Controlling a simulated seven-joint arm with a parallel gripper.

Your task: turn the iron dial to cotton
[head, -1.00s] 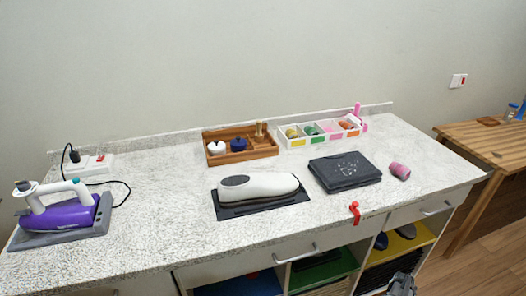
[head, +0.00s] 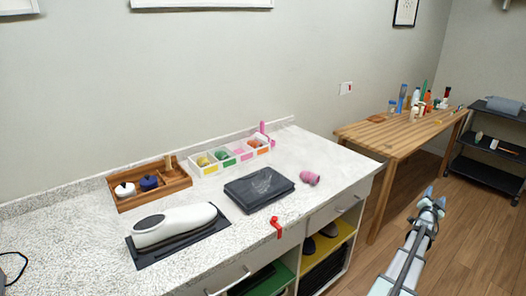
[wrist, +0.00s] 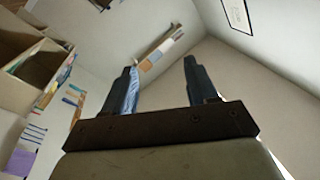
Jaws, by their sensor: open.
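The purple iron is outside the head view now, so its dial is not seen. Only a piece of black cord (head: 18,266) shows at the left edge, on the speckled white counter (head: 60,240). My gripper (head: 430,196) is at the right of the head view, over the wooden floor and well away from the counter. In the wrist view my gripper (wrist: 160,68) points up toward the walls and ceiling. Its two dark fingers are apart, with nothing between them.
The counter holds a white rounded device (head: 172,225) on a dark mat, a wooden tray (head: 122,205), a white divided box (head: 212,169), a folded dark cloth (head: 258,188), a pink roll (head: 310,178) and a red clamp (head: 277,226). A wooden table (head: 375,140) stands right; floor between is clear.

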